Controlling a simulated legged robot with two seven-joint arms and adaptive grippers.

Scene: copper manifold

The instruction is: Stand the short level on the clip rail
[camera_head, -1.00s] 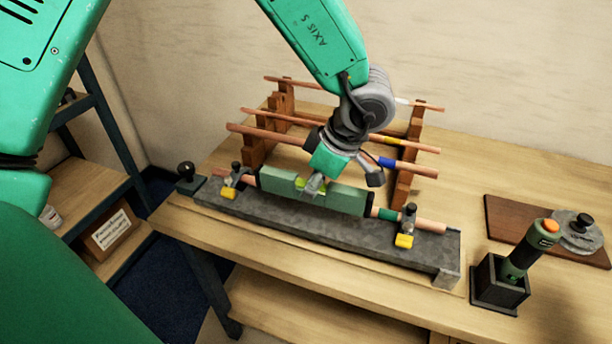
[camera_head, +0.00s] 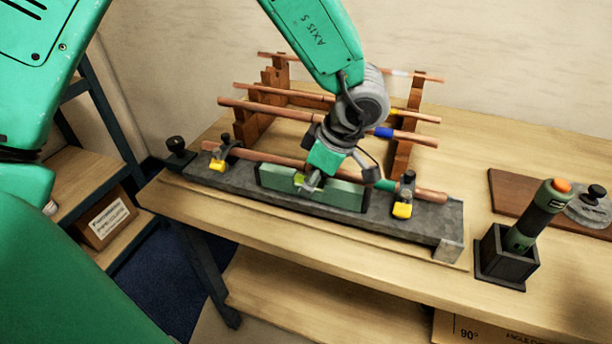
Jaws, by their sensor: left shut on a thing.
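The short level (camera_head: 341,195) is a green bar with black ends and a light green vial near its middle. My left gripper (camera_head: 311,183) is shut on it at its middle, from above. The level lies along the grey clip rail (camera_head: 425,228), in front of the copper pipe (camera_head: 268,159) held there. Its lower edge is at the rail's top; I cannot tell whether it touches. The rail has a left clip (camera_head: 218,165) and a right clip (camera_head: 402,209), both with yellow levers. The level sits between them. My right gripper is not in view.
Behind the rail, a wooden rack (camera_head: 272,83) holds several copper pipes. A green tool with an orange top (camera_head: 540,213) stands in a black holder (camera_head: 503,262) at the right, near a brown board (camera_head: 513,194). The bench front is clear.

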